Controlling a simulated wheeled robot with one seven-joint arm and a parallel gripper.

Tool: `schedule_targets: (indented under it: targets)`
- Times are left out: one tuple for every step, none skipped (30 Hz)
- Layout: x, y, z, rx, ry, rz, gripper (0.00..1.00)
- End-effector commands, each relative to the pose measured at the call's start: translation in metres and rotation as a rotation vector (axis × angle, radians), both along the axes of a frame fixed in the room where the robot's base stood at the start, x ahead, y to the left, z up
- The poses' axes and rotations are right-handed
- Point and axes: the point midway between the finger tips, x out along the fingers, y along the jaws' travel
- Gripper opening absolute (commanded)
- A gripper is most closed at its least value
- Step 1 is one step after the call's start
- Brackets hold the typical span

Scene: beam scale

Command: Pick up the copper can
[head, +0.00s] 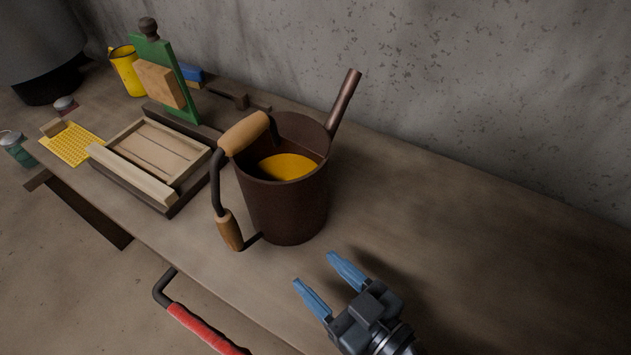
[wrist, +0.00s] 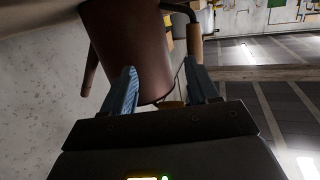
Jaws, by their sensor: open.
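The copper can (head: 290,205) is a dark reddish-brown watering can standing upright on the bench. It has a spout at the upper right and wooden-gripped handles at the top and left. Something orange-yellow shows inside it. My gripper (head: 330,270) has blue fingers, is open and empty, and sits at the can's lower right in the head view, pointing toward it. In the wrist view the can (wrist: 135,50) is ahead of my gripper (wrist: 163,85), mostly beyond the left finger, with a handle beyond the right finger. I cannot tell the exact gap to the can.
On the wooden bench (head: 470,230), a wooden frame tray (head: 150,160), a yellow grid (head: 72,143), a green board (head: 165,75) and a yellow mug (head: 127,72) stand left of the can. A concrete wall (head: 480,80) runs behind. A red handle (head: 205,328) shows at the front edge. The bench's right side is clear.

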Motion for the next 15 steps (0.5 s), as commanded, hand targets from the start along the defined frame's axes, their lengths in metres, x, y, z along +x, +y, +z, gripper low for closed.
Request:
schedule_targets:
  targets:
    - [0.009, 0.020, 0.002, 0.017, -0.023, 0.049, 0.59]
    - [0.012, 0.030, 0.005, 0.026, -0.035, 0.074, 0.59]
    - [0.016, 0.043, 0.008, 0.038, -0.049, 0.107, 0.59]
    - [0.018, 0.051, 0.011, 0.046, -0.059, 0.127, 0.59]
    - [0.020, 0.058, 0.014, 0.054, -0.068, 0.147, 0.59]
    - [0.022, 0.067, 0.017, 0.061, -0.079, 0.169, 0.59]
    - [0.023, 0.072, 0.019, 0.067, -0.087, 0.181, 0.59]
    - [0.024, 0.076, 0.021, 0.072, -0.093, 0.192, 0.59]
    - [0.025, 0.081, 0.023, 0.076, -0.099, 0.205, 0.59]
    - [0.025, 0.084, 0.024, 0.079, -0.104, 0.212, 0.59]
    - [0.026, 0.087, 0.026, 0.081, -0.106, 0.217, 0.59]
    - [0.028, 0.090, 0.027, 0.083, -0.108, 0.221, 0.59]
    - [0.029, 0.092, 0.027, 0.084, -0.109, 0.223, 0.59]
    - [0.031, 0.095, 0.028, 0.085, -0.109, 0.224, 0.59]
    - [0.034, 0.098, 0.029, 0.085, -0.109, 0.223, 0.59]
